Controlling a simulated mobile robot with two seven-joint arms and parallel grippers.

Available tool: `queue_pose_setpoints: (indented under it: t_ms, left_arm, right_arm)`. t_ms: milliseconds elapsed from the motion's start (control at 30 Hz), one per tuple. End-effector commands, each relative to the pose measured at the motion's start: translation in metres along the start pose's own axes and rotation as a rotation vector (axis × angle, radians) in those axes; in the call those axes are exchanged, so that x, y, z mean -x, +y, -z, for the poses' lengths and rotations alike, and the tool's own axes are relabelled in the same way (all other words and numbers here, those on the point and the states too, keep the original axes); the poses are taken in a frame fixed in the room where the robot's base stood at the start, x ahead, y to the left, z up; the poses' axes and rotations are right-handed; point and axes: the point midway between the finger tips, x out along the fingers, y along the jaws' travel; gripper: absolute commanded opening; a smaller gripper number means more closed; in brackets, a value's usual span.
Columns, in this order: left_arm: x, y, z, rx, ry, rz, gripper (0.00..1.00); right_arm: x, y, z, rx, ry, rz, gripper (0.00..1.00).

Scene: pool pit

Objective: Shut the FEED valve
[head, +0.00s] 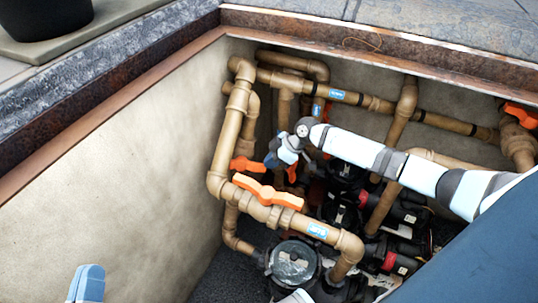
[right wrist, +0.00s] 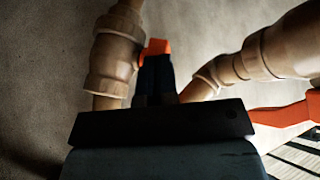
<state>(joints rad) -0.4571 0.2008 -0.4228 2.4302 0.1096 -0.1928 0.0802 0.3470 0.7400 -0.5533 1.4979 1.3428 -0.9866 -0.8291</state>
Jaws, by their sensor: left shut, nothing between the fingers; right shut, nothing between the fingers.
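Orange valve handles sit on the tan pipes in the pit. A long one (head: 267,192) lies along the front pipe, near a blue label (head: 317,230) too small to read. A smaller orange handle (head: 247,164) is behind it, close to my right gripper (head: 271,160). My right gripper is shut and empty, its tip at or just beside that handle; contact is unclear. In the right wrist view, an orange piece (right wrist: 156,47) shows at the dark fingers' tip, beside a tan valve body (right wrist: 115,55). I cannot tell which handle is FEED.
The pit has a pale left wall (head: 110,170) and a rusty rim (head: 370,50). Dark pumps (head: 400,210) and a round-lidded strainer (head: 293,263) crowd the floor. Another orange handle (head: 522,116) is at far right. Space beside the left wall is free.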

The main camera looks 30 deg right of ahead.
Motion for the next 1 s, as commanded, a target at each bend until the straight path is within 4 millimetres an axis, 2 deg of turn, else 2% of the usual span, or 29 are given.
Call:
queue_pose_setpoints:
  t_ms: [200,433,867,1000]
  left_arm:
    - [0.001,-0.002,-0.012,0.003,-0.033,-0.002,0.00]
    - [0.001,-0.002,-0.017,0.005,-0.054,-0.001,0.00]
    - [0.001,-0.002,-0.014,0.004,-0.051,-0.003,0.00]
    - [0.000,-0.002,-0.010,0.002,-0.045,-0.003,0.00]
  right_arm:
    - [-0.007,-0.003,-0.008,-0.019,0.086,-0.018,0.00]
    - [-0.009,-0.004,-0.009,-0.025,0.120,-0.027,0.00]
    - [-0.008,-0.004,-0.009,-0.025,0.123,-0.027,0.00]
    - [0.001,-0.004,-0.009,-0.025,0.123,-0.028,0.00]
